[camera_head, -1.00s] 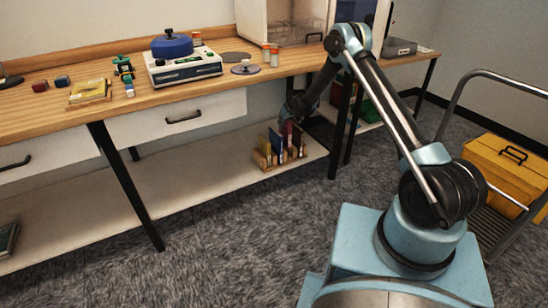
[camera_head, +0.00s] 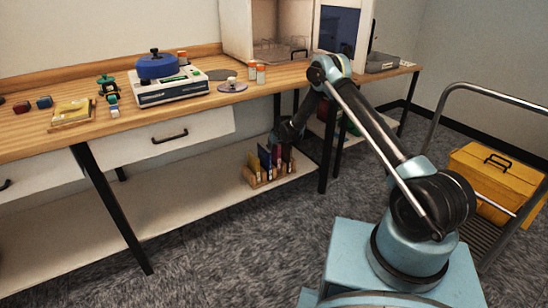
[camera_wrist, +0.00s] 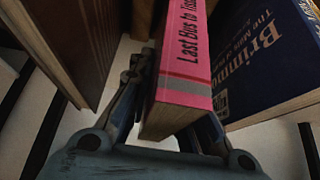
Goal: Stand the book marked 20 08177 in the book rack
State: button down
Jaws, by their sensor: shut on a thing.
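My gripper (camera_wrist: 172,98) is shut on a pink book (camera_wrist: 182,75) in the wrist view, with one finger on each side of it. Its spine reads "Last Bus to Tas..." and has a grey band; I cannot read the number 20 08177 on it. In the head view the wooden book rack (camera_head: 262,183) stands on the low shelf with several books in it. My gripper (camera_head: 283,138) is at the rack's right end, where the held book is mostly hidden. I cannot tell whether the held book rests in the rack.
In the wrist view a dark blue book (camera_wrist: 265,50) is close on the right and a brown book (camera_wrist: 75,40) is on the left. The low shelf (camera_head: 190,200) is clear left of the rack. A dark table leg (camera_head: 328,150) stands right of it.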

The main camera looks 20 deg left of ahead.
aim_at(278, 144)
jog(key=shift+f, duration=2.1)
jog(key=c, duration=1.5)
grip_release()
jog(key=shift+f, duration=0.1)
jog(key=v, duration=1.2)
